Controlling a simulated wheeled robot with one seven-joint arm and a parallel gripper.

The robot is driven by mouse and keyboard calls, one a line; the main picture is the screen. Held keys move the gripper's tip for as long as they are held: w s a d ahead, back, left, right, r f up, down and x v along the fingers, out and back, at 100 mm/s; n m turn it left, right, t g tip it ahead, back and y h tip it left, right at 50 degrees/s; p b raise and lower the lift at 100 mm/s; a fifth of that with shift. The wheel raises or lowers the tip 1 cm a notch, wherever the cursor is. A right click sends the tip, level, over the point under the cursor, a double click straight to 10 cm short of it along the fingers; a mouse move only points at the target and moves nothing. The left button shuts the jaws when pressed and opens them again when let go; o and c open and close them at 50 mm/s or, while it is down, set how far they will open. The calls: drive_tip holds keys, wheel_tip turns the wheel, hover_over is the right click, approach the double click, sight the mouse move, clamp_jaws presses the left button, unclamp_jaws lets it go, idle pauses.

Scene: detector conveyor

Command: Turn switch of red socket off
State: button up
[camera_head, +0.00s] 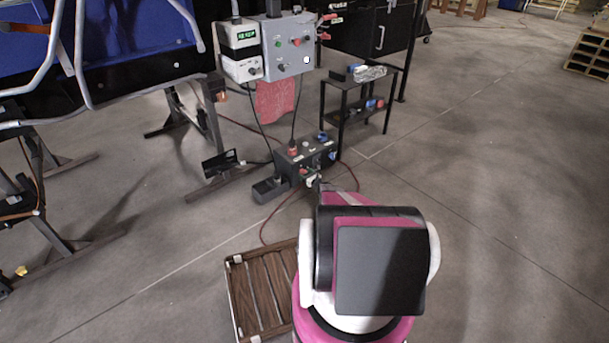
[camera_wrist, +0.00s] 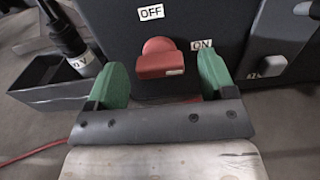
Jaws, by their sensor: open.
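The red switch (camera_wrist: 159,62) is on the dark face of the socket box in the wrist view. A white OFF label (camera_wrist: 151,12) is above it and an ON label (camera_wrist: 201,45) is to its right. A pale mark shows on the switch's lower right part. My gripper (camera_wrist: 163,60) is open, with one green finger on each side of the switch; gaps show between fingers and switch. In the head view the socket box (camera_head: 291,160) stands on the floor, a red plug on top; my arm hides part of its front.
A grey switch (camera_wrist: 264,67) is right of the red one. A dark tray (camera_wrist: 50,82) with a black cylinder is at left. In the head view, a grey control panel (camera_head: 290,62) hangs above the box, a black shelf (camera_head: 358,84) stands behind, and cables lie on the floor.

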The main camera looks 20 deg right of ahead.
drive_tip(key=shift+w+a, duration=0.3)
drive_tip(key=shift+w, duration=0.35)
drive_tip(key=c, duration=0.9)
drive_tip(key=shift+c, duration=0.2)
drive_tip(key=n, duration=0.4)
drive_tip(key=shift+s+n, duration=0.1)
drive_tip(key=shift+n, duration=0.2)
drive_tip(key=n, duration=0.4)
drive_tip(key=shift+a+f+n, duration=0.1)
drive_tip(key=shift+n, duration=0.2)
drive_tip(key=n, duration=0.4)
drive_tip(key=shift+n, duration=0.3)
drive_tip(key=shift+f+n, duration=0.15)
drive_tip(key=shift+n, duration=1.95)
drive_tip(key=shift+s, duration=0.1)
